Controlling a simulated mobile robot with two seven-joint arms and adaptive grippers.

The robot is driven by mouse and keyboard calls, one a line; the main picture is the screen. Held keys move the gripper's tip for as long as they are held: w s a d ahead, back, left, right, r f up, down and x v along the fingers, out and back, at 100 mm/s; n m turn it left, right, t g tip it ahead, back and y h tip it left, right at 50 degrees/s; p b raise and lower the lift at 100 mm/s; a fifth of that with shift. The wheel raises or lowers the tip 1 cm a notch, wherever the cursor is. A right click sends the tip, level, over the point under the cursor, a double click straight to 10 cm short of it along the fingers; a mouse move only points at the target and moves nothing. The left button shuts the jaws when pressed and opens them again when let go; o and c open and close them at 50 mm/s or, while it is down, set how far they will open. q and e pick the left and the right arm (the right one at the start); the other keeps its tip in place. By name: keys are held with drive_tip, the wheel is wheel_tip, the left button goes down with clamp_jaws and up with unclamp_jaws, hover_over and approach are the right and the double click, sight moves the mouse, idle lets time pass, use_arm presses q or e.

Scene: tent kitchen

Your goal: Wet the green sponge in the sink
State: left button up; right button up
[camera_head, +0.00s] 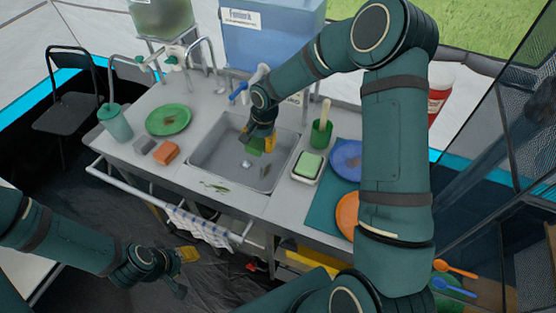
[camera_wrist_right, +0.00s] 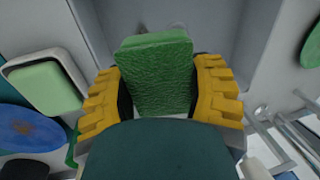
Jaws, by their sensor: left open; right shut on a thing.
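My right gripper (camera_head: 263,138) reaches down over the sink (camera_head: 212,161) in the head view. It is shut on the green sponge (camera_head: 254,147), which hangs over the basin. In the right wrist view the sponge (camera_wrist_right: 157,75) sits between the two yellow fingers of my right gripper (camera_wrist_right: 160,90), with the grey basin behind it. I cannot tell whether the sponge is wet, and no running water is visible. A blue tap handle (camera_head: 238,93) shows behind the gripper. My left gripper (camera_head: 184,272) is open and empty, low in front of the counter.
A soap dish with a light green bar (camera_head: 309,164) stands right of the sink. A green cup (camera_head: 321,132) and blue plate (camera_head: 346,157) are nearby. Left of the sink are a green plate (camera_head: 168,119), an orange sponge (camera_head: 165,152) and a teal cup (camera_head: 115,124). A rail (camera_head: 150,208) runs along the counter front.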

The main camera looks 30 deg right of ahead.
drive_tip(key=w+a+f+t, duration=0.1)
drive_tip(key=w+a, duration=0.1)
drive_tip(key=w, duration=0.6)
use_arm(q)
wheel_tip(320, 180, down, 7)
drive_tip(key=s+b, duration=0.2)
drive_tip(key=b, duration=0.4)
drive_tip(key=shift+d+r+g+b, duration=0.2)
drive_tip(key=shift+g+b, duration=0.1)
use_arm(e)
drive_tip(key=shift+y, duration=0.3)
drive_tip(key=shift+d+f, duration=0.1)
drive_tip(key=shift+f, duration=5.45)
use_arm(q)
drive_tip(key=shift+r, duration=0.1)
use_arm(e)
drive_tip(key=shift+r, duration=0.15)
use_arm(q)
drive_tip(key=shift+r+p, duration=2.2)
drive_tip(key=shift+p, duration=0.1)
use_arm(e)
wheel_tip(320, 180, up, 9)
